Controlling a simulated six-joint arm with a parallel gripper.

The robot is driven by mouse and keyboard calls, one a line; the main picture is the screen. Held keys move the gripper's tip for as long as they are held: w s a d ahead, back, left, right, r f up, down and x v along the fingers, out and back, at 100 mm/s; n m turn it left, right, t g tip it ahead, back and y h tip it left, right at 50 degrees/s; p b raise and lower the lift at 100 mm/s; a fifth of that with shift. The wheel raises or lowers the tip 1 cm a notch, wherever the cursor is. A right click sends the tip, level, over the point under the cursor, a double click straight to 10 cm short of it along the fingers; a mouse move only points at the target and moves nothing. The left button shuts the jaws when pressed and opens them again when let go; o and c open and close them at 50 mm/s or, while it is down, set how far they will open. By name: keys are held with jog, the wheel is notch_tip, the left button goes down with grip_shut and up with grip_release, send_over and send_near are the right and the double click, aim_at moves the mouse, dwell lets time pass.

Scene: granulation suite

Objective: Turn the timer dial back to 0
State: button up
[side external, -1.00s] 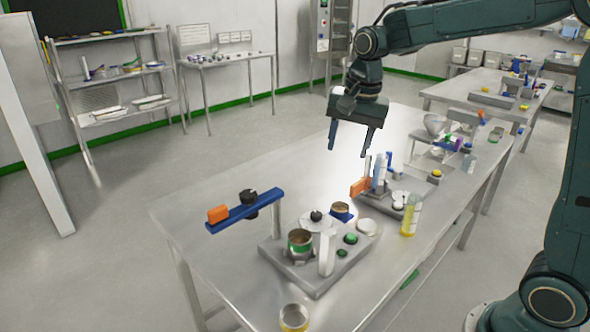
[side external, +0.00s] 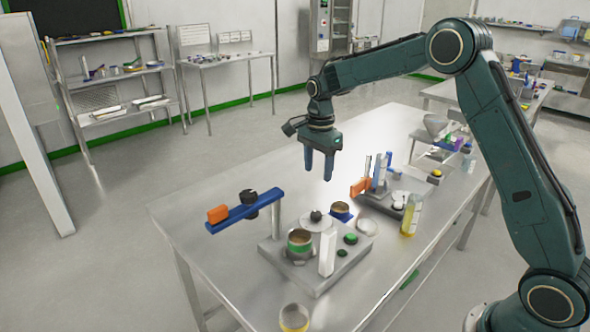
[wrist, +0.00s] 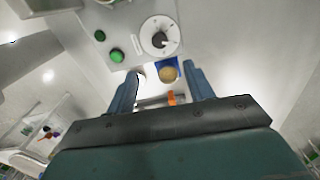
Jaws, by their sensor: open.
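The timer dial (side external: 316,217) is a black knob on a round white face, set on the top of a grey machine base (side external: 290,272). In the wrist view the dial (wrist: 160,38) lies ahead of the fingers, at upper middle. Its markings are too small to read. My gripper (side external: 318,176) points down, open and empty, above the table behind the dial and apart from it. Both blue fingers of my gripper (wrist: 160,75) show in the wrist view, with nothing between them at their height.
Beside the dial are a green-banded pot (side external: 300,242), green buttons (side external: 351,238), a white post (side external: 327,253) and a small tin on a blue holder (side external: 340,209). A blue arm with an orange end (side external: 217,214) stands raised at left. A yellow bottle (side external: 411,217) stands right.

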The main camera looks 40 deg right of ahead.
aim_at(316, 213)
jog(key=shift+f, duration=0.1)
jog(key=shift+f, duration=6.8)
jog(key=shift+c, duration=0.4)
jog(key=c, duration=0.9)
